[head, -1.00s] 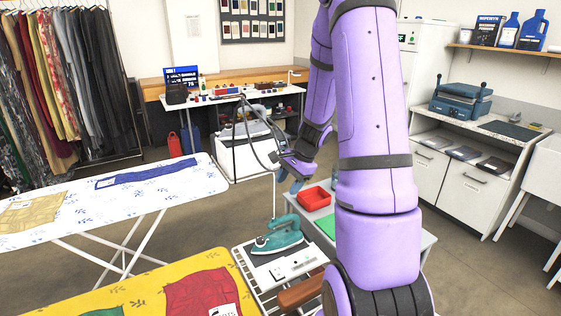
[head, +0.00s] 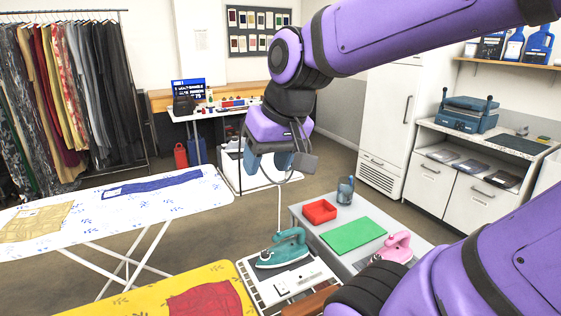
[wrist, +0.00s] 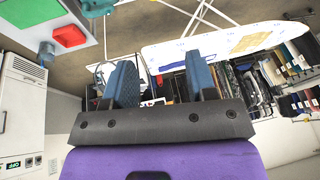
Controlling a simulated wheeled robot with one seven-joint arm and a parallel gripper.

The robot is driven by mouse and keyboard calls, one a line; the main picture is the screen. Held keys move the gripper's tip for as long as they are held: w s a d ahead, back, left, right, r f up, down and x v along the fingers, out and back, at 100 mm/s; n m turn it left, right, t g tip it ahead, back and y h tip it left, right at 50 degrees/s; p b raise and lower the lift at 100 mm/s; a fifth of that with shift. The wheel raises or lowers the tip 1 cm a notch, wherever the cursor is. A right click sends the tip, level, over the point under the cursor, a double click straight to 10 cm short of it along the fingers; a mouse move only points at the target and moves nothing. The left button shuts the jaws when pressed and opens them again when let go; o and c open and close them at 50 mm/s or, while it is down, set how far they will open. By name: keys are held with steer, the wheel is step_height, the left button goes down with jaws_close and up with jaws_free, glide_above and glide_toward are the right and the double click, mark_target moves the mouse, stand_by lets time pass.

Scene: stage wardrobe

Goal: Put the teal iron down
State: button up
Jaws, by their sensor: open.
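The teal iron (head: 283,248) sits on the metal rest (head: 262,290) at the end of the yellow ironing board in the head view. Its sole faces down and a pale cord rises from it. My gripper (head: 270,160) is raised above and behind the iron, clear of it. In the wrist view the two blue fingers (wrist: 163,82) stand wide apart with nothing between them. A bit of teal shows at the top edge of the wrist view, too cut off to tell.
A white ironing board (head: 110,213) stands left. Open floor lies behind.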

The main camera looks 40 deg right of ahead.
steer(key=s, duration=0.1)
steer(key=s+r+n, duration=0.1)
steer(key=s, duration=0.1)
steer(key=s+a+n, duration=0.1)
steer(key=shift+s+r+t+h, duration=0.25)
steer(key=shift+s+t+h, duration=0.05)
steer(key=shift+s+t, duration=0.1)
steer(key=shift+o, duration=0.5)
steer(key=shift+w, duration=0.1)
stand_by(0.8)
